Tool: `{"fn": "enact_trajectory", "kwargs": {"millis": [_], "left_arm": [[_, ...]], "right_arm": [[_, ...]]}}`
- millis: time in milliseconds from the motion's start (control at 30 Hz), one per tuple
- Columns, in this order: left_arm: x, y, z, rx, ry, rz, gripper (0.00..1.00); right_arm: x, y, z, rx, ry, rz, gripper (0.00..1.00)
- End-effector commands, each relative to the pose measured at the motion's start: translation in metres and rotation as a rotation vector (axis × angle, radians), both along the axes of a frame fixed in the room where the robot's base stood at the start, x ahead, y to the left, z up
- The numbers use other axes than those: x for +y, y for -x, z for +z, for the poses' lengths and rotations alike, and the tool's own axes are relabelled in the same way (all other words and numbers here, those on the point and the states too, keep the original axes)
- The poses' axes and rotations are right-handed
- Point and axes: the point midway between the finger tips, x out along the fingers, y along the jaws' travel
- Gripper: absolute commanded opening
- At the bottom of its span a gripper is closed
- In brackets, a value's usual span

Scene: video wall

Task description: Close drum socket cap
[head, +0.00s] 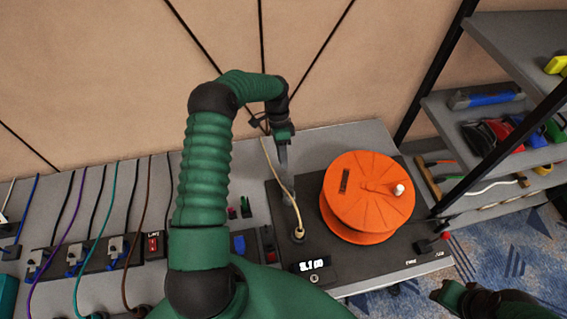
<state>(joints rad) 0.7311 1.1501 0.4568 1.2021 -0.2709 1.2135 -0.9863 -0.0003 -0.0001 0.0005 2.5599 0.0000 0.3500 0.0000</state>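The orange cable drum (362,212) lies flat on a dark base panel (310,195), with a white knob and a small dark rectangular slot on its top. I cannot tell which part is the socket cap. A round fitting (298,233) with a pale cable (277,180) in it sits on the panel left of the drum. My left gripper (284,158) points down beside the cable, above and left of the drum, apart from the drum. Its fingers are too small to read. My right gripper (470,298) is low at the right, dark and unclear, away from the drum.
Several plugs and coloured cables line the grey bench (222,170) at the left. A display (311,265) is at the panel's front. A shelf rack (485,110) with tools stands at the right. Blue carpet (510,240) shows below it.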

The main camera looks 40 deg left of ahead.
Motion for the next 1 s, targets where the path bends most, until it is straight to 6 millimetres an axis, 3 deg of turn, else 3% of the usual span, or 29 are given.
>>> {"fn": "enact_trajectory", "kwargs": {"millis": [200, 467, 700, 1000], "left_arm": [[-0.013, 0.007, -0.025, 0.000, -0.002, -0.002, 0.25], [-0.010, 0.007, -0.031, -0.002, -0.001, -0.001, 0.25], [-0.010, 0.007, -0.030, -0.001, -0.001, -0.001, 0.00], [-0.009, 0.007, -0.030, -0.002, -0.004, 0.000, 0.00]], "right_arm": [[0.000, 0.000, 0.007, 0.000, 0.000, -0.001, 0.36], [0.000, 0.000, 0.007, 0.000, 0.000, -0.001, 0.36], [0.000, 0.000, 0.007, 0.000, 0.000, -0.001, 0.36], [0.000, 0.000, 0.007, 0.000, 0.000, -0.001, 0.36]]}}
